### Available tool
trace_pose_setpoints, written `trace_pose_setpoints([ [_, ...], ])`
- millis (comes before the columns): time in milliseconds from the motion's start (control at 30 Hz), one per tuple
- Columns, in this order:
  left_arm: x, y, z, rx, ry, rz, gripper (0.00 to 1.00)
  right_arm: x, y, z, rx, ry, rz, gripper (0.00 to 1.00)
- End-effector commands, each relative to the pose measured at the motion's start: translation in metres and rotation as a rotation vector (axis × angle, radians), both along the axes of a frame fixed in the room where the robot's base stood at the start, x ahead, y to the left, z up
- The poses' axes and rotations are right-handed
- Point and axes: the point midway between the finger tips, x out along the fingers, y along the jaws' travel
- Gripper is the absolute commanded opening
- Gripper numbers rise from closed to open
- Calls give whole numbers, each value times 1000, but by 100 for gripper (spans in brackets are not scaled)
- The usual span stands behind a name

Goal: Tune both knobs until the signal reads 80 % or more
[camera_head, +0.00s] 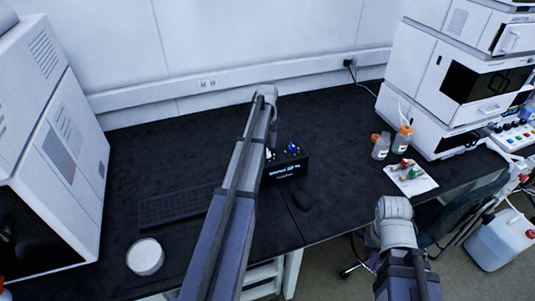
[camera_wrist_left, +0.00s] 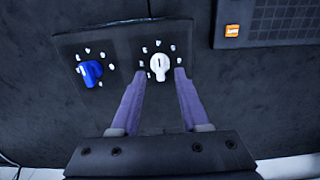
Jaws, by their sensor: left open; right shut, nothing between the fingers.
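The dark tuner box (camera_head: 290,168) stands on the black bench, with a small lit display on its front face. Its text is too small to read. The blue knob (camera_head: 292,148) is on its top. In the left wrist view the blue knob (camera_wrist_left: 91,73) is at the left and the white knob (camera_wrist_left: 159,65) at the right, each ringed by white marks. A dark line on the white knob runs up the picture. My left gripper (camera_wrist_left: 160,75) is open, its fingertips on either side of the white knob. I cannot tell whether they touch it. My right gripper is out of view.
A round white container (camera_head: 145,257) stands at front left. Bottles (camera_head: 402,140) and a white sheet with small coloured items (camera_head: 411,178) are at right. Large instruments flank the bench.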

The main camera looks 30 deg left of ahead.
Motion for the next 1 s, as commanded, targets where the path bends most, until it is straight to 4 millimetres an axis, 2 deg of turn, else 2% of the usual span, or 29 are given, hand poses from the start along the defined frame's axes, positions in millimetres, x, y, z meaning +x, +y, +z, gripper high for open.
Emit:
trace_pose_setpoints([
  [33,0,0,-13,0,0,0,45,0,0,-13,0,0,0,0],
  [133,0,0,-21,0,0,0,45,0,0,-21,0,0,0,0],
  [500,0,0,-23,0,0,0,45,0,0,-23,0,0,0,0],
  [900,0,0,-23,0,0,0,1,0,0,-23,0,0,0,0],
  [1000,0,0,-23,0,0,0,0,0,0,-23,0,0,0,0],
])
